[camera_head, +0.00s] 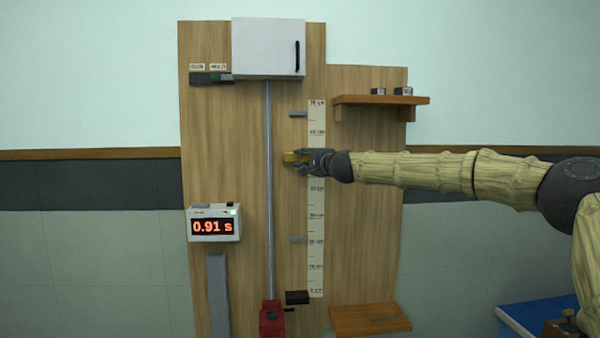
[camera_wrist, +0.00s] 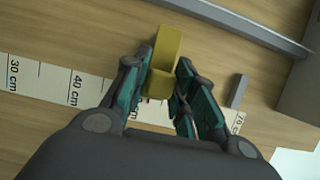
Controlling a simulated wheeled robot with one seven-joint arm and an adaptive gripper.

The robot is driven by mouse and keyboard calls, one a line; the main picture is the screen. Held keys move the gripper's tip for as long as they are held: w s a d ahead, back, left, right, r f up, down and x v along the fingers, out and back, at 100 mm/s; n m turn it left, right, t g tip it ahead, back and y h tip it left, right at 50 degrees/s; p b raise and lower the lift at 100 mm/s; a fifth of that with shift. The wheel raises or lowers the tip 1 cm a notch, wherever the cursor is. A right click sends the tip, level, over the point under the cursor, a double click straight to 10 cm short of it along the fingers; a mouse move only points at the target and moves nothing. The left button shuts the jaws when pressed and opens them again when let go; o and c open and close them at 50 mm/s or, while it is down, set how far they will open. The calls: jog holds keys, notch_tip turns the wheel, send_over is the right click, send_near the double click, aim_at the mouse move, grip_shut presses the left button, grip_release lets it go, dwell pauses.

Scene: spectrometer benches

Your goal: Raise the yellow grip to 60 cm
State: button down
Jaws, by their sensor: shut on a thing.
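The yellow grip (camera_head: 291,157) is at the vertical metal rod (camera_head: 269,200), left of the white ruler strip (camera_head: 316,240). In the head view it is level with the part of the ruler below the 60 cm mark, at roughly 50 cm. My gripper (camera_head: 305,161) reaches in from the right and is shut on it, covering part of the ruler. In the wrist view the yellow grip (camera_wrist: 166,50) lies between the two fingers of my gripper (camera_wrist: 172,95). The ruler (camera_wrist: 50,80) there shows 30 cm and 40 cm on the left.
Grey pegs stick out beside the ruler, above (camera_head: 298,114) and below (camera_head: 298,240) the grip. A white box (camera_head: 268,48) covers the rod's top; a red block (camera_head: 272,320) is at its foot. A timer (camera_head: 213,224) reads 0.91 s. A shelf (camera_head: 380,100) is at upper right.

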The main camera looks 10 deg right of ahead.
notch_tip(320, 180, up, 7)
jog(key=shift+r+p, duration=0.2)
jog(key=shift+p, duration=1.05)
jog(key=c, duration=1.3)
grip_release()
jog(key=shift+s, duration=0.1)
jog(key=v, duration=1.2)
